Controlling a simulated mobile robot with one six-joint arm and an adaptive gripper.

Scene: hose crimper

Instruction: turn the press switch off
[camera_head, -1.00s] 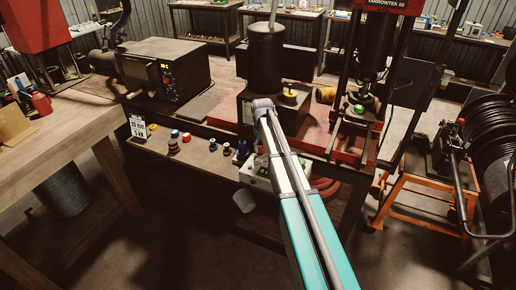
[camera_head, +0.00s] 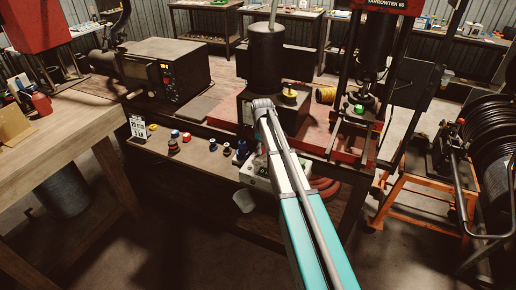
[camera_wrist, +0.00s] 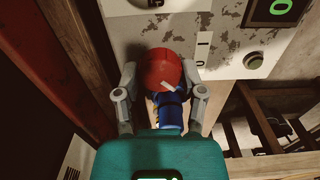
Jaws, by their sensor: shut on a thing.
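The press switch (camera_wrist: 160,68) is a red round knob with a short white mark, and it sits between my gripper's fingers in the wrist view. A blue part (camera_wrist: 170,108) shows just below it. My gripper (camera_wrist: 158,78) is closed in on the knob from both sides. In the head view a pale control box (camera_head: 257,174) shows beside my arm; my gripper cannot be made out there.
A dark boxy machine (camera_head: 165,70) is at the left. An orange stand (camera_head: 420,195) is at the right. Open floor lies in front.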

